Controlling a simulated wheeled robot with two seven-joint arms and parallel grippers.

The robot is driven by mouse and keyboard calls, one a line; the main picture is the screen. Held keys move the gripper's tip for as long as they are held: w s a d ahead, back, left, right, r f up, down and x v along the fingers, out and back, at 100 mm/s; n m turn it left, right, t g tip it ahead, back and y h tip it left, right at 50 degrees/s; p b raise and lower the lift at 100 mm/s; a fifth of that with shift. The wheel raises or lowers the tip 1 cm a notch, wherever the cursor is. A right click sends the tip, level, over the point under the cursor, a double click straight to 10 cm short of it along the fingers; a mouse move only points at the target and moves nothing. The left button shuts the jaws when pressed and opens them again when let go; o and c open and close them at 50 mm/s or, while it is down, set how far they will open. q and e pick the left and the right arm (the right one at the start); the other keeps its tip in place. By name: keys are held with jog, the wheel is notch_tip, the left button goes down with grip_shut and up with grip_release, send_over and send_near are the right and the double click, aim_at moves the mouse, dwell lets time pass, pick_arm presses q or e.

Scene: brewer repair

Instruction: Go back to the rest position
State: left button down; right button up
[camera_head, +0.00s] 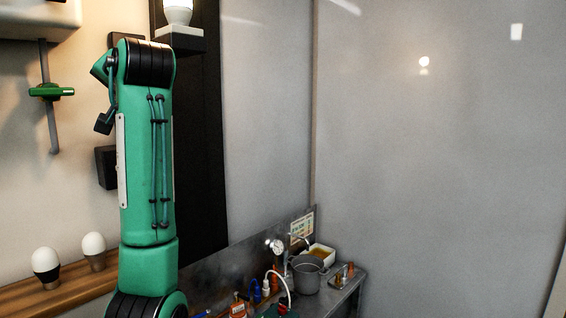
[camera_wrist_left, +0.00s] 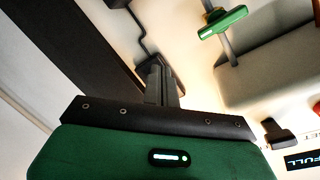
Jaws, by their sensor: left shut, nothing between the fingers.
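My left gripper (camera_wrist_left: 162,80) shows in the left wrist view, beyond its green body with a lit indicator. Its dark fingers are shut with nothing between them, and they point toward a pale wall. In the head view, a green link of my left arm (camera_head: 147,150) stands upright at the left. Its gripper cannot be made out there. My right gripper is in neither view.
A green-handled valve (camera_head: 52,92) hangs at the upper left, also seen in the wrist view (camera_wrist_left: 222,22). White bulbs (camera_head: 46,262) stand on a wooden shelf (camera_head: 20,297). A counter holds a grey pot (camera_head: 307,276) and bottles. The right side is bare wall.

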pick_arm(q)
jog(key=w+f+m+g+h, duration=0.1)
jog(key=w+f+h, duration=0.2)
jog(key=f, duration=2.5)
jog(key=s+d+f+g+h, duration=0.1)
jog(key=s+f, duration=0.2)
jog(key=f, duration=0.7)
jog(key=s+d+f+h, duration=0.1)
jog(key=s+f, duration=0.2)
jog(key=f, duration=0.6)
jog(key=s+d+f+g+h, duration=0.2)
jog(key=s+d+f, duration=0.1)
jog(key=s+f, duration=0.9)
jog(key=s+d+f+g+h, duration=0.2)
jog(key=s+f, duration=0.9)
jog(key=s, duration=0.2)
jog(key=s+d+f+g+h, duration=0.1)
jog(key=s, duration=0.5)
jog(key=s+d+f+g+h, duration=0.1)
jog(key=s+d+f, duration=0.1)
jog(key=s, duration=0.5)
notch_tip(320, 180, down, 34)
jog(key=g+b, duration=0.2)
jog(key=b, duration=0.2)
jog(key=s+a+f+b, duration=0.3)
jog(key=s+f, duration=1.6)
jog(key=f, duration=0.4)
jog(key=shift+s+a+f+m+g, duration=0.2)
jog(key=shift+f+m+g, duration=0.2)
